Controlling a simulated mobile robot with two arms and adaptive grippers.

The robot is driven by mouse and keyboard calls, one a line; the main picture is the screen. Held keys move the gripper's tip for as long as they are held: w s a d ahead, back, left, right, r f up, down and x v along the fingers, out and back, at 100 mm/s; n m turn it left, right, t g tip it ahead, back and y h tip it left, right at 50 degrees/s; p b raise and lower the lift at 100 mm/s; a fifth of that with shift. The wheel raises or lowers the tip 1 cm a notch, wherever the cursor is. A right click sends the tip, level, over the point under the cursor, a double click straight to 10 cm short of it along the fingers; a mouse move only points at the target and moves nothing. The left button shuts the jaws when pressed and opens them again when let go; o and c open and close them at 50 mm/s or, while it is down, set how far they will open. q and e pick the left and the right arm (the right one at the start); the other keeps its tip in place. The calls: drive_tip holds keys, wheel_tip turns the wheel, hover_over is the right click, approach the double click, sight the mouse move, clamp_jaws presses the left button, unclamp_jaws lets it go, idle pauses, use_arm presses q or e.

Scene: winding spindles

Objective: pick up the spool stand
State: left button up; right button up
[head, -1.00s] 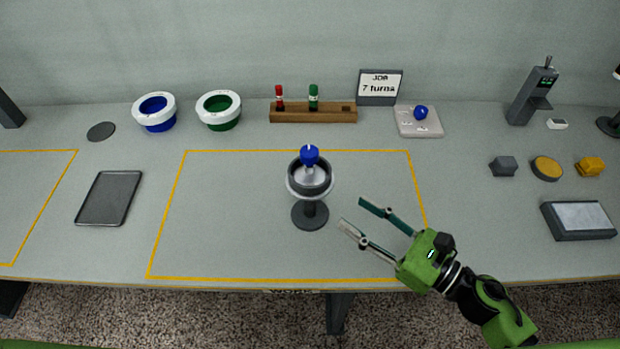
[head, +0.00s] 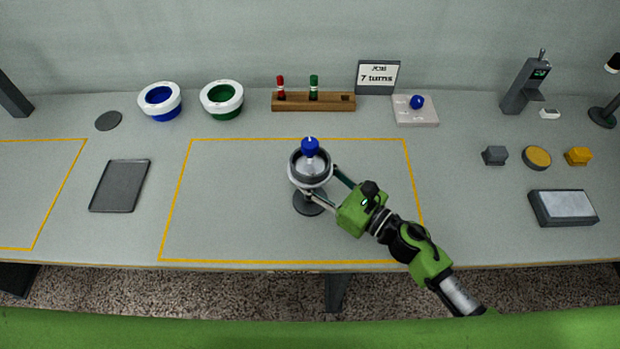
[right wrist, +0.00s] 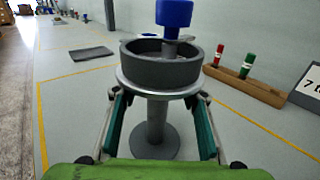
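The spool stand (head: 310,169) is a grey cup with a light rim on a post and round dark base, with a blue-topped piece (head: 310,147) upright in the cup. It stands inside the yellow outline. My right gripper (head: 322,183) reaches it from the right, its fingers at the post just under the cup. In the right wrist view, the stand (right wrist: 158,80) is upright between the two green-padded fingers (right wrist: 158,120), with visible gaps on both sides of the post. The gripper is open. My left gripper is not in view.
A wooden rack (head: 290,102) with red and green pieces stands behind, beside the "7 turns" sign (head: 378,77). Two white-rimmed bowls (head: 160,101) are at the back left. A dark tray (head: 120,186) lies left. The outlined area around the stand is clear.

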sight(309, 163)
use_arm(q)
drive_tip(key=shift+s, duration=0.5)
use_arm(e)
drive_tip(key=shift+a, duration=0.1)
clamp_jaws()
drive_tip(key=shift+r, duration=0.1)
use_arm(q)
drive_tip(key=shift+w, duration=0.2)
use_arm(e)
drive_tip(key=shift+r, duration=0.1)
drive_tip(key=shift+r, duration=1.55)
drive_tip(key=s+r+p, duration=0.1)
drive_tip(key=s+r, duration=0.1)
drive_tip(key=r, duration=0.1)
drive_tip(key=s+r+p, duration=0.1)
drive_tip(key=s+r, duration=0.1)
drive_tip(key=r, duration=0.1)
drive_tip(key=shift+s+p, duration=0.3)
drive_tip(key=shift+s, duration=0.1)
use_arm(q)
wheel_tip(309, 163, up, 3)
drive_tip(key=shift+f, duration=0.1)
use_arm(e)
drive_tip(key=s+r, duration=0.3)
drive_tip(key=s, duration=0.6)
drive_tip(key=shift+r, duration=0.35)
